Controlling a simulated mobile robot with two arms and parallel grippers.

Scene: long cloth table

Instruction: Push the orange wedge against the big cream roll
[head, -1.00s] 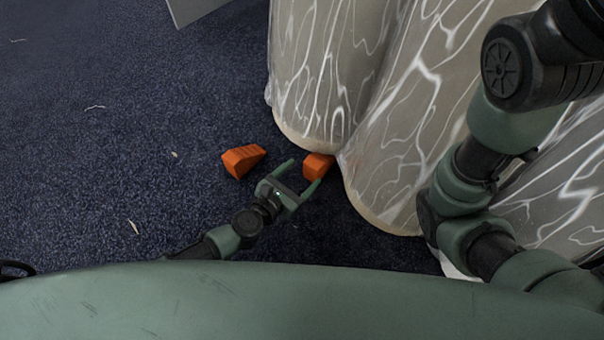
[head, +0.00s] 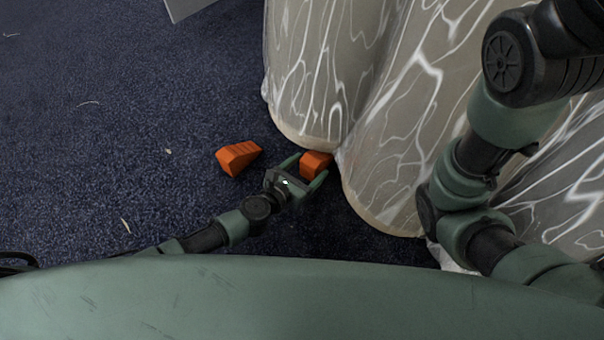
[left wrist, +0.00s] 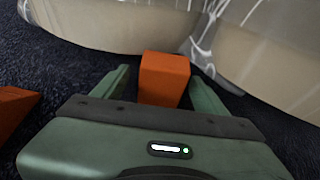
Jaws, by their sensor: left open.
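An orange wedge (head: 315,163) lies on the dark carpet at the foot of the plastic-wrapped cream rolls, near the seam between the left roll (head: 318,70) and the larger-looking middle roll (head: 400,150). My left gripper (head: 308,169) is open, low over the floor, with its fingers on either side of this wedge. In the left wrist view, the wedge (left wrist: 163,77) stands between the spread fingers, its far end close to the rolls. I cannot tell whether it touches them. My right gripper is out of view; only my right arm shows.
A second orange wedge (head: 238,157) lies on open carpet left of my gripper, and its edge shows in the left wrist view (left wrist: 14,108). The rolls block the right side. A grey panel (head: 188,8) is at the top. The carpet on the left is mostly clear.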

